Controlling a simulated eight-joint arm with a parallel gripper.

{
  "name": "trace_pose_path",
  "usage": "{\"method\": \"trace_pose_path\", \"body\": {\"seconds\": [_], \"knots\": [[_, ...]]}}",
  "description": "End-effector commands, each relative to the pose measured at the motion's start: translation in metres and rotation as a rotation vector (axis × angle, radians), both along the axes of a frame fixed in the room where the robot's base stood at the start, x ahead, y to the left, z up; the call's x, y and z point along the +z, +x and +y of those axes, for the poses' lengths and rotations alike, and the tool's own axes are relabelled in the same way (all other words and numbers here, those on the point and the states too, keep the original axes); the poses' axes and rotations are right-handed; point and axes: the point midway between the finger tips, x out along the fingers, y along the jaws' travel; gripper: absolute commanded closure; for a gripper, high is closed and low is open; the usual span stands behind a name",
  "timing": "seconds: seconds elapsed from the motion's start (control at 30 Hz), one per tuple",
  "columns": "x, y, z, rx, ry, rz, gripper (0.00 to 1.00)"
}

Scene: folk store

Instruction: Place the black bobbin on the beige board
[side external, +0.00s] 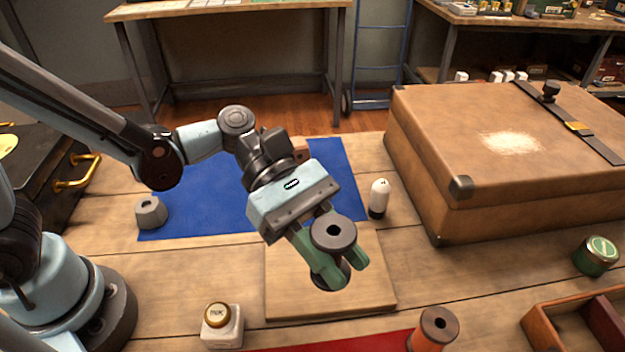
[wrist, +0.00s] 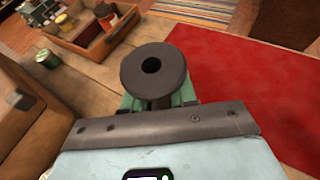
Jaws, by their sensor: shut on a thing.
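The black bobbin (side external: 333,230) is between the green fingers of my gripper (side external: 347,270), which is shut on its narrow middle. It stands about upright, with its wide top above the fingers and its lower flange below them. In the wrist view the round top of the bobbin (wrist: 154,69) with its centre hole hides most of the fingers. The beige board (side external: 287,292) lies flat on the table under the gripper and bobbin. I cannot tell whether the bobbin's lower flange touches the board.
A blue mat (side external: 190,205) lies behind the board, with a white-and-black bottle (side external: 379,198) at its right. A large brown case (side external: 500,150) stands back right. A gold-capped jar (side external: 221,325), red mat (side external: 345,343) and orange spool (side external: 435,328) are in front. An open wooden tray (side external: 550,325) is front right.

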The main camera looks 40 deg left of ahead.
Motion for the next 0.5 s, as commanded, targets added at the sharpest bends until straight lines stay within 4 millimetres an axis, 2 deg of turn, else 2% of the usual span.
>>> {"method": "trace_pose_path", "body": {"seconds": [0.5], "knots": [[-0.044,0.066,0.03,0.003,0.0,0.0,1.0]]}}
